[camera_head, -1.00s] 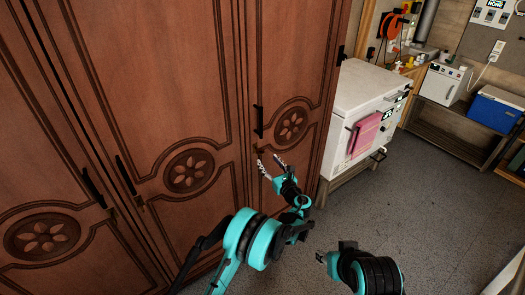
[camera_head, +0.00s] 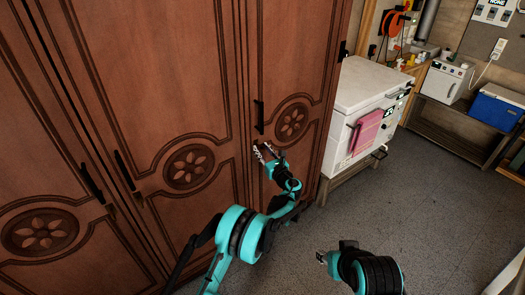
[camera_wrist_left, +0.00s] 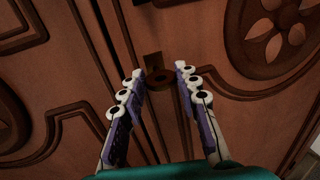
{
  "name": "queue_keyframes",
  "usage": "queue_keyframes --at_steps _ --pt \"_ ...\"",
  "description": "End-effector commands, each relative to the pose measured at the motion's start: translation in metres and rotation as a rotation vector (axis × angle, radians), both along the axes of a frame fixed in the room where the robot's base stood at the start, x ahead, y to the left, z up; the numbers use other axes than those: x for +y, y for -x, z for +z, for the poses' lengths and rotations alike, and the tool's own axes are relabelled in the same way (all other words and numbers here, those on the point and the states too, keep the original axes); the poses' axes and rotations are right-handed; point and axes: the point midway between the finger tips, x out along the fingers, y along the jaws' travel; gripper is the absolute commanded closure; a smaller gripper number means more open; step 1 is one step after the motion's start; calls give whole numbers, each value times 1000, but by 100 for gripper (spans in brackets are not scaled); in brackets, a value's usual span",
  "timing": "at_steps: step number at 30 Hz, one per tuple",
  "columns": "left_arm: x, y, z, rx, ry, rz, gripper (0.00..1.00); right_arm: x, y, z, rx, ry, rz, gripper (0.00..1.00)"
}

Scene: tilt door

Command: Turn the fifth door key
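The carved wooden wardrobe door (camera_head: 290,65) on the right has a black vertical handle (camera_head: 258,116). In the left wrist view, a dark brown key (camera_wrist_left: 161,78) stands out from a small lock plate near the door seam. My left gripper (camera_head: 263,150) is at this door just below the handle. In the left wrist view its two fingers (camera_wrist_left: 157,82) are apart, one on each side of the key, with gaps visible. In the head view the gripper hides the key. My right gripper (camera_head: 321,257) hangs low over the floor; its fingers are too small to judge.
More wardrobe doors with black handles (camera_head: 93,184) and small keys (camera_head: 138,198) stand to the left. A white chest appliance (camera_head: 368,95) with a pink cloth (camera_head: 366,132) stands right of the wardrobe. A blue cooler (camera_head: 496,107) is farther right. The grey floor (camera_head: 430,200) is clear.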

Motion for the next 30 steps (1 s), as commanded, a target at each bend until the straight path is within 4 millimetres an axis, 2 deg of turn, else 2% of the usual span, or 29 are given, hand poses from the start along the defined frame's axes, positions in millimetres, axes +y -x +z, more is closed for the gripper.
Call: queue_keyframes --at_steps 14,30 --pt "1 0 -2 -66 90 1 97 0 0 -9 0 0 0 60" --pt "1 0 -4 -348 478 0 97 0 0 -35 0 0 0 60"
